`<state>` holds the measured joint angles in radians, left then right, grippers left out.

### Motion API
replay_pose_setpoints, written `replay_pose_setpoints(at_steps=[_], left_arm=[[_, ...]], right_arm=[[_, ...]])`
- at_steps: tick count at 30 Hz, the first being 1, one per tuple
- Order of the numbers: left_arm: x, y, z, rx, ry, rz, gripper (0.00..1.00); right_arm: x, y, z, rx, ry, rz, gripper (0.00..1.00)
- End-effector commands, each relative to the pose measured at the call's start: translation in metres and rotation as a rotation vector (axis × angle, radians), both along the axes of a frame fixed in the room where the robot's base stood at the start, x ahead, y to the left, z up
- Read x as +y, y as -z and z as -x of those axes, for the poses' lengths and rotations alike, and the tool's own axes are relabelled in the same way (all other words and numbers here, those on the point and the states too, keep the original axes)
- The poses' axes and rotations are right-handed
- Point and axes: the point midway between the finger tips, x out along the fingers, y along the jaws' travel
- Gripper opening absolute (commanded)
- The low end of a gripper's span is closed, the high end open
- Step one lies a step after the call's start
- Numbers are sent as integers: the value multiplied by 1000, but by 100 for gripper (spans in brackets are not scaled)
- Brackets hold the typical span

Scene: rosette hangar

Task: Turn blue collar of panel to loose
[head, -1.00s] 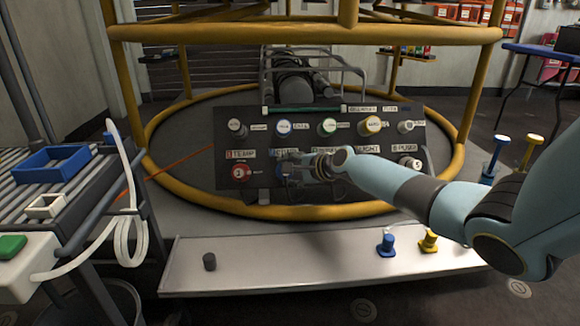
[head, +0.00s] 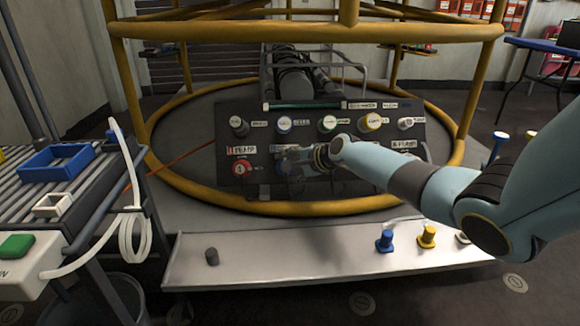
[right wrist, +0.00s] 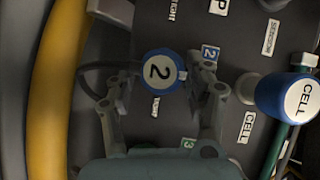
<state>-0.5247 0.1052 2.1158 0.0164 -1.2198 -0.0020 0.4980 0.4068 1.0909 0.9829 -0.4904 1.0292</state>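The dark sloped panel (head: 400,190) stands inside the yellow ring frame. On its top row is a blue-collared knob (head: 283,125). In the right wrist view a large blue collar with a white face marked CELL (right wrist: 300,98) is at the right. A smaller blue-rimmed knob marked 2 (right wrist: 160,71) lies between the fingers of my right gripper (right wrist: 163,78). The fingers are spread on either side of it, and firm contact is not clear. In the head view my right gripper (head: 292,162) is at the panel's lower row and hides part of it. My left gripper is not in view.
Green (head: 327,124), yellow (head: 370,122) and grey knobs stand along the top row; a red knob (head: 242,168) is lower left. A yellow rail (head: 330,208) runs in front of the panel. Blue (head: 385,241) and yellow (head: 427,237) pegs stand on the white ledge (head: 310,262).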

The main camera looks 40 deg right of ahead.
Motion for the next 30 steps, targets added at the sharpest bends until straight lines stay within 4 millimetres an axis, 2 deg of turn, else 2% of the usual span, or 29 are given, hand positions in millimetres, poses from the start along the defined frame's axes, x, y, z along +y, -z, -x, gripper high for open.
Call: replay_pose_setpoints(at_steps=[1, 3, 11, 15, 20, 30], left_arm=[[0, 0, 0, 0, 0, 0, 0], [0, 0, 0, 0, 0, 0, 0], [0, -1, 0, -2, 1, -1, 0], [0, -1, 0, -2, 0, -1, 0], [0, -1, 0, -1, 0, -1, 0], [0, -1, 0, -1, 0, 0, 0]], right_arm=[[0, 0, 0, 0, 0, 0, 62], [0, 0, 0, -1, 1, 1, 70], [-1, -1, 0, -3, 2, 0, 70], [-3, -5, 6, -3, 1, 3, 70], [-4, -18, 27, -1, -1, 4, 70], [-12, -55, 84, 0, -2, 6, 70]])
